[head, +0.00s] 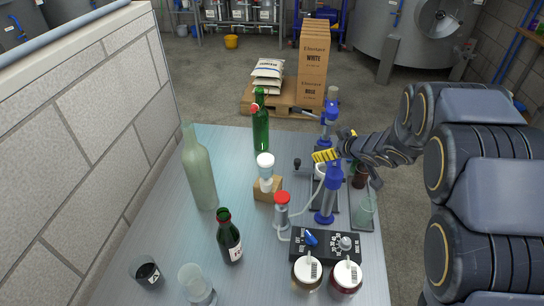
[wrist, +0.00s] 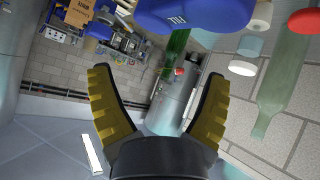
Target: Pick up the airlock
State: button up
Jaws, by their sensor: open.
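The airlock (head: 265,161) looks like a small clear piece with a pale blue-white top and a white lower part. It stands upright on a small wooden block (head: 268,190) near the middle of the table in the head view. In the wrist view, what looks like the airlock (wrist: 250,45) shows at the upper right, outside the fingers. My gripper (head: 330,150) is to the right of the airlock, beside the blue-and-grey bench device (head: 331,180). Its yellow fingers (wrist: 160,74) are spread, with nothing held between them.
A red-capped cylinder with a tube (head: 282,212) stands just in front of the block. Green bottles (head: 260,130) (head: 229,242) and a tall pale bottle (head: 200,175) stand around it. A black control box (head: 325,246) and jars (head: 307,275) occupy the front right. A block wall (head: 90,120) borders the left.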

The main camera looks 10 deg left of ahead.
aim_at(272, 167)
jog(key=s+a+f+n+g+y, duration=0.1)
jog(key=a+f+y, duration=0.1)
jog(key=a, duration=0.1)
jog(key=s+a+f+n+g+y, duration=0.1)
jog(key=a+f+y, duration=0.1)
jog(key=a+y, duration=0.1)
jog(key=s+a+f+n+g+y, duration=0.1)
jog(key=a+f+n+y, duration=0.1)
jog(key=a, duration=0.3)
jog(key=shift+f+y, duration=0.1)
jog(key=shift+y, duration=0.4)
jog(key=x, duration=0.7)
jog(key=shift+f, duration=0.25)
jog(key=c, duration=1.2)
